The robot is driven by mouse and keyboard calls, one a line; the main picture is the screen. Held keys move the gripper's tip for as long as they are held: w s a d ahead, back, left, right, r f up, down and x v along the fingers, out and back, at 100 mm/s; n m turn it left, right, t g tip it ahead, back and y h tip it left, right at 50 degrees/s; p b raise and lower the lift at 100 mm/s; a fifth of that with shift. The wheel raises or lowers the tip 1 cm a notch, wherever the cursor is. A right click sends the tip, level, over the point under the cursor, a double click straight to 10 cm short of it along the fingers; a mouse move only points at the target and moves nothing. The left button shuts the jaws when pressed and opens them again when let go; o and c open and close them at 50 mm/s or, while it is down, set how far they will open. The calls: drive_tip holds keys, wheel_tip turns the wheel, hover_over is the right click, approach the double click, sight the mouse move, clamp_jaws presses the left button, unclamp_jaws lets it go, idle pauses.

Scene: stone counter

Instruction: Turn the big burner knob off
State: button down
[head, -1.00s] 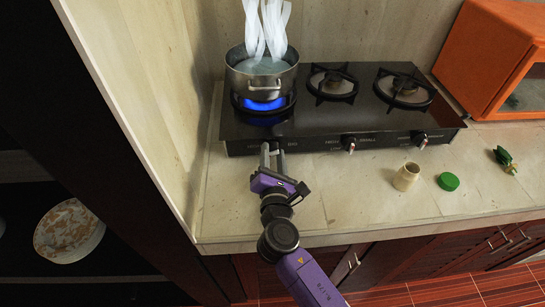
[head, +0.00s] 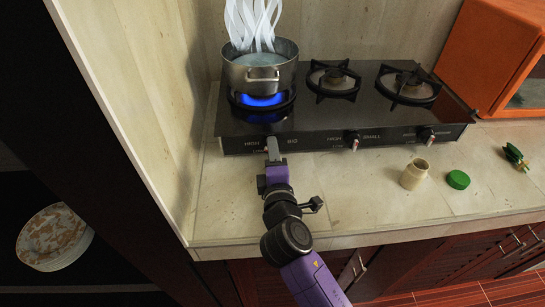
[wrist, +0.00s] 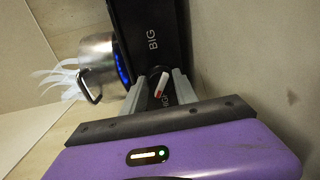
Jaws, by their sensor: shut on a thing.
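The big burner knob (wrist: 160,86), with a white and red pointer, sits between the two fingers of my gripper (wrist: 159,86) in the wrist view. My gripper is shut on it. In the head view my gripper (head: 272,146) reaches the stove's front panel at the left, between the HIGH and BIG labels, and hides the knob. The stove (head: 310,128) is black with several burners. Under the steel pot (head: 260,75) the left burner shows a blue flame (head: 262,100). The pot (wrist: 97,62) and flame (wrist: 122,68) also show in the wrist view.
A middle knob (head: 352,141) and a right knob (head: 427,136) are on the same panel. A beige jar (head: 414,174), a green lid (head: 458,180) and a small green item (head: 515,156) lie on the counter to the right. A wall stands close at the left.

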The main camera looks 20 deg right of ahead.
drive_tip(key=shift+d+f+m+b, duration=0.1)
drive_tip(key=shift+f+m+b, duration=0.1)
drive_tip(key=shift+m+b, duration=1.35)
drive_tip(key=shift+m+p, duration=0.3)
drive_tip(key=shift+m, duration=0.15)
drive_tip(key=c, duration=0.9)
unclamp_jaws()
drive_tip(key=shift+r, duration=0.1)
drive_tip(key=shift+c, duration=0.2)
drive_tip(key=shift+s, duration=0.1)
